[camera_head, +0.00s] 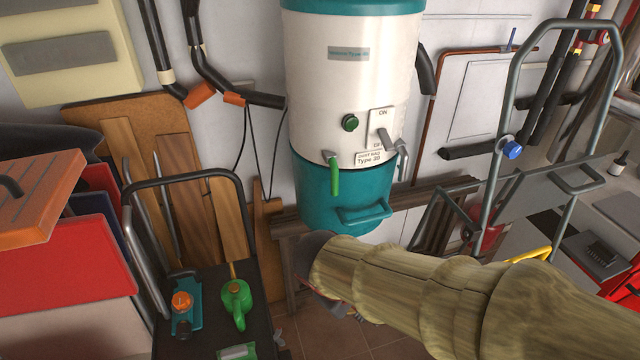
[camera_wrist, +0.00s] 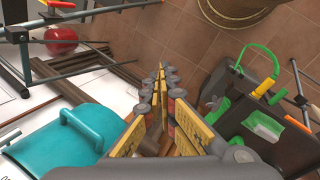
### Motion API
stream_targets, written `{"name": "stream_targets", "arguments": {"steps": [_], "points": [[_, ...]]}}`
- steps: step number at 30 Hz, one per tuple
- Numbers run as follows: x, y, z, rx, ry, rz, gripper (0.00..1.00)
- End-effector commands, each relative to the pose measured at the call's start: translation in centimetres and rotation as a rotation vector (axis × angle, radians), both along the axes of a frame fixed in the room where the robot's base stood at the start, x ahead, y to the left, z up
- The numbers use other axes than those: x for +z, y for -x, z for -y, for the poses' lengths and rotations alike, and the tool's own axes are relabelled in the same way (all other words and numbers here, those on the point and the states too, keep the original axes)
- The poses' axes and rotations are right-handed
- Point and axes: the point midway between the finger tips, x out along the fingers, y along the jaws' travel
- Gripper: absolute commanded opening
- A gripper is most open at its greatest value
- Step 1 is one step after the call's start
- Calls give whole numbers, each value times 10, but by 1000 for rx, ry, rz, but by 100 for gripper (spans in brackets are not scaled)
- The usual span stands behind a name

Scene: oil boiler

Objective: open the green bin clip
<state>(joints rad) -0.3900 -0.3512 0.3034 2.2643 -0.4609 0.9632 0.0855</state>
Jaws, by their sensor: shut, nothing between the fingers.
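The green clip (camera_head: 334,178) is a small lever on the front of the white boiler (camera_head: 350,95), hanging down over the seam with the teal bin (camera_head: 330,200). In the head view my gripper (camera_head: 352,312) is low, below the bin and the clip and apart from both; my arm sleeve hides much of it. In the wrist view my gripper (camera_wrist: 161,82) is shut and empty, with its fingers together. The teal bin (camera_wrist: 75,140) and its handle show there at the left. I cannot make out the clip in the wrist view.
A black cart (camera_head: 215,300) at the left holds a green oil can (camera_head: 237,298) and a teal tool with an orange knob (camera_head: 182,302). A grey tubular frame (camera_head: 500,110) stands at the right. A wooden bench (camera_head: 440,195) runs behind the bin. Tiled floor shows below.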

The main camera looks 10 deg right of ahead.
Motion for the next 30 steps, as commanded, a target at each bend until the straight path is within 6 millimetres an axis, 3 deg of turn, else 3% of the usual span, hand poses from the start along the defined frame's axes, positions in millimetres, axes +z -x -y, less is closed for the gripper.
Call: {"name": "stream_targets", "arguments": {"steps": [3,8,15,20,24,27,30], "points": [[-14,-32,4,114,184,-15,0],[-19,-83,2,247,408,34,0],[-11,-167,-26,419,674,223,0],[12,-221,-53,494,789,420,0],[48,-257,-77,516,833,615,0],[74,-272,-91,513,838,739,0],[84,-275,-94,490,824,809,0]]}}
